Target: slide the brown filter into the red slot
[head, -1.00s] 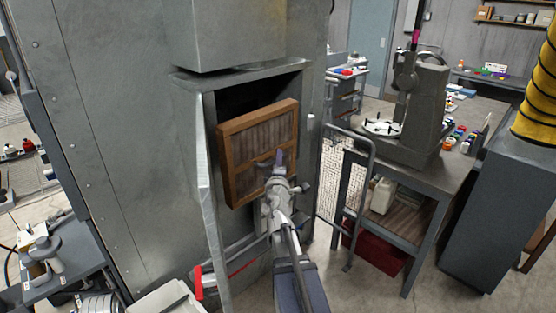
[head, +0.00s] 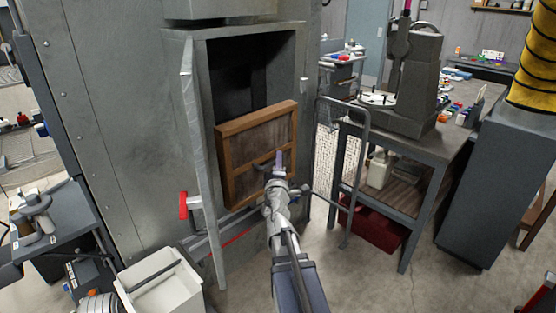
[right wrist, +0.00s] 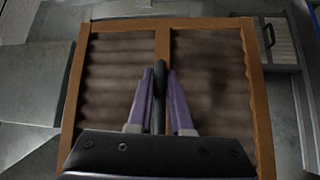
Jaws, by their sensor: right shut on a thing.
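The brown filter (head: 231,158) is a square wooden-framed panel with a grey pleated face and a middle bar. It is upright in front of the lower part of the open cabinet. My right gripper (head: 277,163) is shut on the filter's dark handle, which stands between the purple fingers in the right wrist view (right wrist: 159,88). A red strip (head: 237,237) shows low in the cabinet, below the filter; I take it as the mark of the red slot. The slot's mouth is hidden behind the filter. My left gripper is not in view.
The open cabinet door (head: 201,170) stands close left of the filter, with a red handle (head: 184,205) beyond it. A white bin (head: 160,288) is on the floor at lower left. A guard rail (head: 368,150) and workbench (head: 420,148) stand to the right.

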